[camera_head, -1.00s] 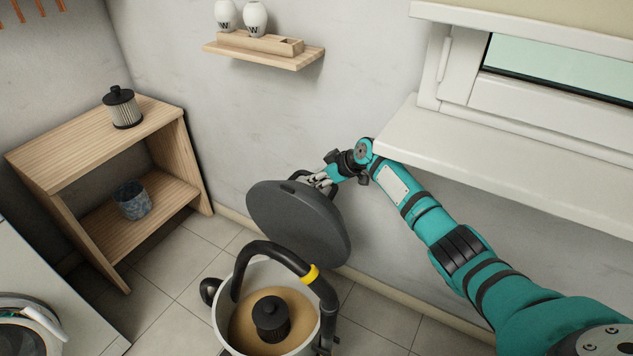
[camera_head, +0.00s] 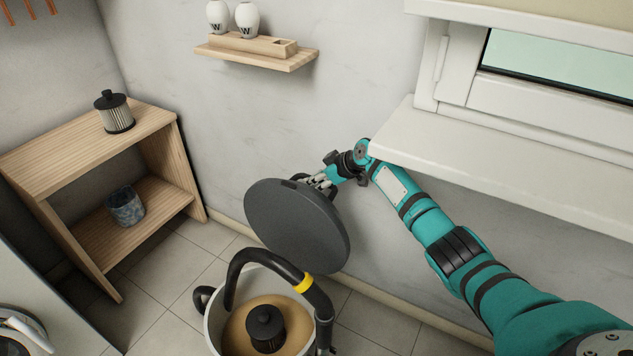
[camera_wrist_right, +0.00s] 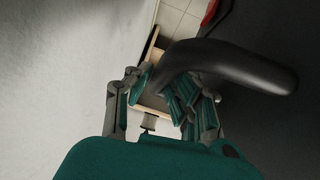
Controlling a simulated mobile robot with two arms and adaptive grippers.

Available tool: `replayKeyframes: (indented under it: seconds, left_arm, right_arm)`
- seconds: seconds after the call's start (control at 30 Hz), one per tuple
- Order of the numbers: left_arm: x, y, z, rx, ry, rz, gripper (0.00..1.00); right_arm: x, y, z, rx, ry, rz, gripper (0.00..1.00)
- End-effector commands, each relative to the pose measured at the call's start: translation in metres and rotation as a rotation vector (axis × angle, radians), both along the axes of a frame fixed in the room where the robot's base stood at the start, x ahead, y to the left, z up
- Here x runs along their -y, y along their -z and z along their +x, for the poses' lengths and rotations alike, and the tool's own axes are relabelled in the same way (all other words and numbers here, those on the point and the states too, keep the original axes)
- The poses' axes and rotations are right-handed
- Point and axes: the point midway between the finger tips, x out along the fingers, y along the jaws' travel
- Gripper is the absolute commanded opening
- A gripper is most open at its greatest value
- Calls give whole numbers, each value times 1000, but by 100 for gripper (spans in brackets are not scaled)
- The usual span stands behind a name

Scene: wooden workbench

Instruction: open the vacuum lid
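The vacuum's round dark grey lid (camera_head: 296,228) stands tilted up behind its light canister (camera_head: 212,326). The canister's top is open, showing a tan inside and a black filter (camera_head: 265,328). A black hose with a yellow band (camera_head: 303,284) arches over the opening. My right gripper (camera_head: 318,181) is at the lid's upper edge, by the handle slot. In the right wrist view, the right gripper's fingers (camera_wrist_right: 158,86) stand apart, with the black curved handle (camera_wrist_right: 225,62) reaching between and past the tips; its grip is unclear. My left gripper is out of view.
A wooden shelf unit (camera_head: 75,158) at left holds a filter (camera_head: 115,112) and a bluish bin (camera_head: 126,206). A white window sill (camera_head: 500,165) juts out just above my right arm. A wall shelf (camera_head: 260,52) holds two white containers. A white appliance is at lower left.

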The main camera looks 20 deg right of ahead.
Motion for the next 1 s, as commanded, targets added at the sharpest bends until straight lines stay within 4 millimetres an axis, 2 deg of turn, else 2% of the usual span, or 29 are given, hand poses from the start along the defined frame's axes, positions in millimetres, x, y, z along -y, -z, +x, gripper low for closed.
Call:
replayKeyframes:
  seconds: [0.03,0.13,0.47,0.63,0.83,1.0]
  left_arm:
    - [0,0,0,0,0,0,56]
    - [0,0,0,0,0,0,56]
    - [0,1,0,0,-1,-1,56]
    - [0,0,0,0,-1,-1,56]
    - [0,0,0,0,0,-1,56]
    - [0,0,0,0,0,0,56]
  right_arm:
    - [0,-3,1,4,0,1,27]
    - [0,-1,0,1,-1,1,40]
    - [0,2,-3,-7,-4,-1,40]
    - [7,-8,-10,-4,-3,-2,40]
    - [22,-37,-33,1,-3,-5,40]
    - [46,-32,-71,-6,-2,-5,40]
